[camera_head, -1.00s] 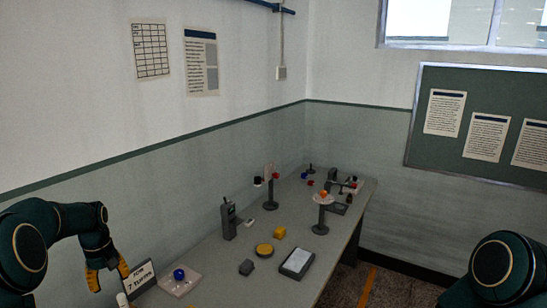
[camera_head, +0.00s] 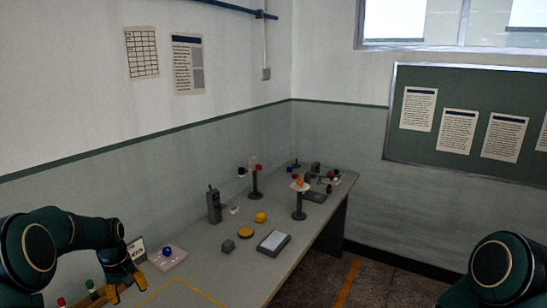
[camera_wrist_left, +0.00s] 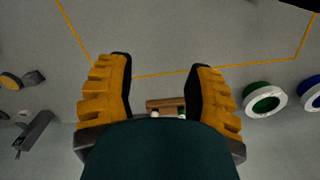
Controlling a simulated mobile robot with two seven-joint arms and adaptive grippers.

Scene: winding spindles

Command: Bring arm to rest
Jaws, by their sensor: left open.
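My left gripper (camera_head: 127,287) is at the lower left of the head view, over the near part of the grey table (camera_head: 215,275). In the left wrist view its two yellow-padded fingers (camera_wrist_left: 158,70) are spread apart with nothing between the tips. Bare table and a yellow taped line (camera_wrist_left: 165,72) lie beyond them. My right arm (camera_head: 505,270) shows at the lower right of the head view; its gripper is out of frame.
A small sign (camera_head: 136,249) and a pale tray with a blue knob (camera_head: 167,254) stand close to the left gripper. In the wrist view, a wooden block (camera_wrist_left: 165,104), a green-and-white spool (camera_wrist_left: 264,99) and a blue-and-white spool (camera_wrist_left: 312,93) lie near. A grey upright device (camera_head: 214,206) stands farther back.

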